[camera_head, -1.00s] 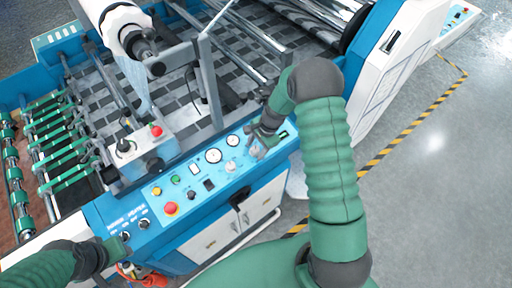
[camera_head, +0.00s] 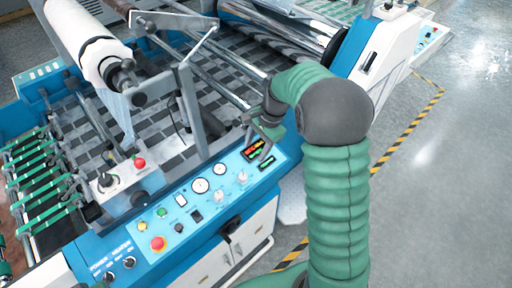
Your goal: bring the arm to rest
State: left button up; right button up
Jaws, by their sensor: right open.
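My right arm, in a green sleeve, comes up from the bottom and bends over to the left. Its dark gripper (camera_head: 257,146) hangs open and empty over the right end of the blue control panel (camera_head: 205,222). Its fingers partly cover a small display (camera_head: 252,151) with red and green figures. A white knob (camera_head: 242,177) on the panel stands clear of the fingers. I cannot tell how high the fingertips are above the panel.
The panel carries two gauges (camera_head: 200,186), a red emergency button (camera_head: 158,243) and other buttons. A white roll (camera_head: 88,38) and metal rollers stand behind. A white machine housing (camera_head: 385,50) is at the upper right. Grey floor (camera_head: 440,200) to the right is free.

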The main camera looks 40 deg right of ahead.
jog(key=s+a+f+n+h+b, duration=0.1)
jog(key=s+a+f+n+b, duration=0.1)
jog(key=s+a+f+n, duration=0.2)
jog(key=s+a+f+n+h+b, duration=0.1)
jog(key=s+a+f+n+b, duration=0.2)
jog(key=s+a+n, duration=0.6)
jog(key=a+f+n, duration=0.1)
jog(key=a+n, duration=0.1)
jog(key=n, duration=0.1)
jog(key=shift+f+n+t, duration=0.25)
jog(key=shift+n+t, duration=0.05)
jog(key=shift+n, duration=0.1)
jog(key=shift+a, duration=0.15)
jog(key=shift+a, duration=0.25)
jog(key=shift+d, duration=0.1)
